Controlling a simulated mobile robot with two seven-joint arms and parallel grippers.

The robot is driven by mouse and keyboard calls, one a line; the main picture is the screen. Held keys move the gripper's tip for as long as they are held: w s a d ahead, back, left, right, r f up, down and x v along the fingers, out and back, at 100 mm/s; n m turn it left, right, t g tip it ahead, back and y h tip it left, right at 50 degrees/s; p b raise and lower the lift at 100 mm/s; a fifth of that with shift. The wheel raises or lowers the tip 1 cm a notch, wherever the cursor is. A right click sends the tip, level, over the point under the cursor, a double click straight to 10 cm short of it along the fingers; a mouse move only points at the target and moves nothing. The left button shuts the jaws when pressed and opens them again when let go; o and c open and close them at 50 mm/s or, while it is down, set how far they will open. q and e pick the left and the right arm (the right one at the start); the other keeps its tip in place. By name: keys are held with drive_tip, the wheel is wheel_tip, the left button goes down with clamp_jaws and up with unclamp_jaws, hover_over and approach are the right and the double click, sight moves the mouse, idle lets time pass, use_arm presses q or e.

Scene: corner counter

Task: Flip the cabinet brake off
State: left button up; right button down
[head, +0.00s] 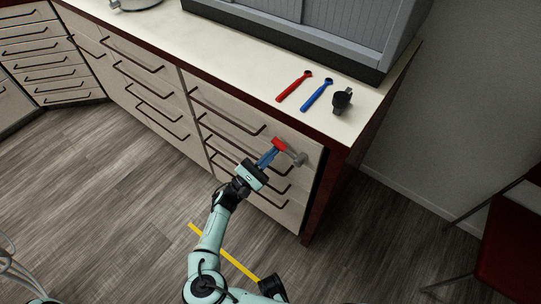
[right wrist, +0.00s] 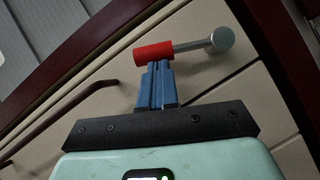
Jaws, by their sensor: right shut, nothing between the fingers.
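The cabinet brake is a lever with a red grip (head: 278,145) and a grey metal pivot (head: 299,158), mounted on the upper right of the drawer front. In the right wrist view the red grip (right wrist: 153,53) lies to the left of the round metal hub (right wrist: 222,40), and the lever is roughly level. My right gripper (head: 270,155) is shut and empty. Its blue fingertips (right wrist: 157,68) are right at the underside of the red grip in the picture; I cannot tell whether they touch it. My left gripper is not in view.
The pale counter top (head: 225,50) above carries a red spanner-like tool (head: 293,87), a blue one (head: 317,95) and a small black cup-like part (head: 342,100). A grey shuttered cabinet (head: 330,30) stands behind. Dark drawer handles (head: 228,112) stick out nearby. A red chair (head: 505,245) stands at right.

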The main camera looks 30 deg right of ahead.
sight(277, 146)
wheel_tip(277, 146, up, 3)
drive_tip(key=m+g+y+p, duration=0.1)
drive_tip(key=m+g, duration=0.3)
drive_tip(key=m, duration=0.2)
drive_tip(key=shift+s, duration=0.15)
drive_tip(key=r+m+y+p, duration=0.1)
drive_tip(key=m, duration=0.1)
drive_tip(key=s+r+m+g+y+p, duration=0.1)
drive_tip(key=m, duration=0.1)
drive_tip(key=s+d+r+m+g+y+p, duration=0.1)
drive_tip(key=m, duration=0.1)
drive_tip(key=shift+r, duration=0.2)
drive_tip(key=m+p, duration=0.1)
drive_tip(key=s+r+m+y+p, duration=0.1)
drive_tip(key=m, duration=0.1)
drive_tip(key=shift+s+d+g+y, duration=0.15)
drive_tip(key=shift+d+g+y, duration=0.05)
drive_tip(key=shift+g+y, duration=0.1)
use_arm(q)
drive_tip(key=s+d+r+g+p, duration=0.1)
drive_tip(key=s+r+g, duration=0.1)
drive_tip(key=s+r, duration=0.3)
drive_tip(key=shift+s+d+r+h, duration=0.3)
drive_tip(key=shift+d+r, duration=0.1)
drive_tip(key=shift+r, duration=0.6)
use_arm(e)
drive_tip(key=shift+s+d+r, duration=0.15)
drive_tip(key=shift+s+r, duration=0.05)
drive_tip(key=shift+s, duration=0.2)
